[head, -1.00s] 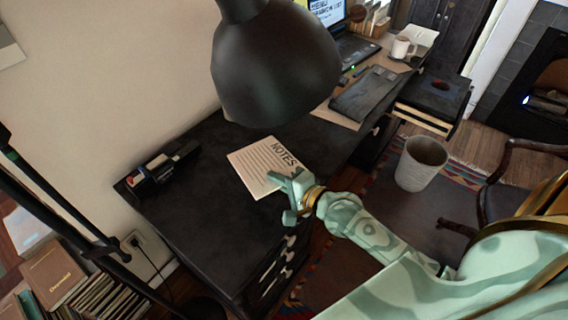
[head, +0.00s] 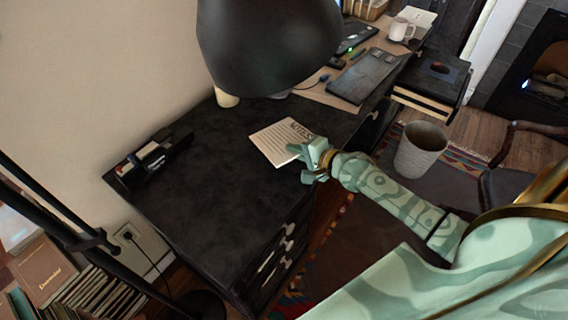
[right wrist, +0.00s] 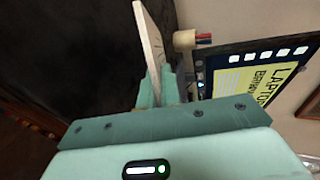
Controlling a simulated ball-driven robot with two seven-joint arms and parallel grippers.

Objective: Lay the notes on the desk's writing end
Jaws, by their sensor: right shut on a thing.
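The notes (head: 281,141) are a cream pad with a printed heading and lines. My right gripper (head: 307,158) is shut on the pad's near right corner. In the right wrist view the pad (right wrist: 151,38) shows nearly edge-on between the fingers (right wrist: 161,87). The pad is over the dark desk (head: 215,195), near its front edge; I cannot tell the gap beneath it. The bare dark end of the desk lies to the left of the pad. My left gripper is not in view.
A black lamp shade (head: 270,45) hangs over the back of the desk. A black pen holder (head: 150,160) stands at the left end. A dark tablet-like slab (head: 363,75) and a white mug (head: 401,30) are at the right. A bin (head: 420,150) stands on the floor.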

